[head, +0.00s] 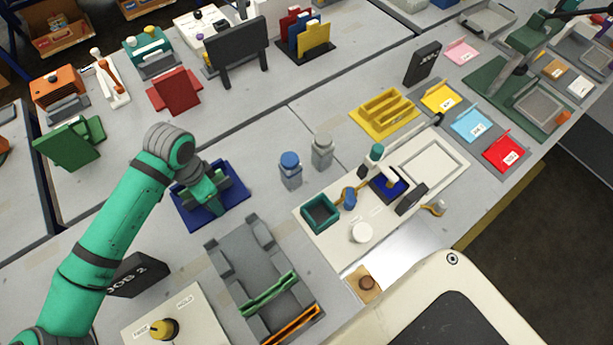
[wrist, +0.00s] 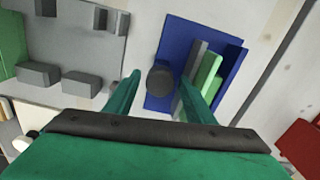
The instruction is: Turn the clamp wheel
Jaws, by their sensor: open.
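A dark round knob (wrist: 158,82), which looks like the clamp wheel, stands at the edge of a blue base (wrist: 178,35) in the wrist view. The base also carries grey and blue upright plates and a light green strip (wrist: 209,73). My gripper (wrist: 159,80) is open, with one green finger on each side of the knob. I cannot tell whether either finger touches it. In the head view my gripper (head: 212,200) reaches down over the blue base (head: 183,214) and hides the knob.
A grey cradle (head: 228,262) with green and orange strips stands just in front of the blue base. A blue-topped bottle (head: 290,170) and a grey-topped bottle (head: 322,152) stand to its right. A black job sign (head: 138,275) is near my arm. Bare table lies behind the base.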

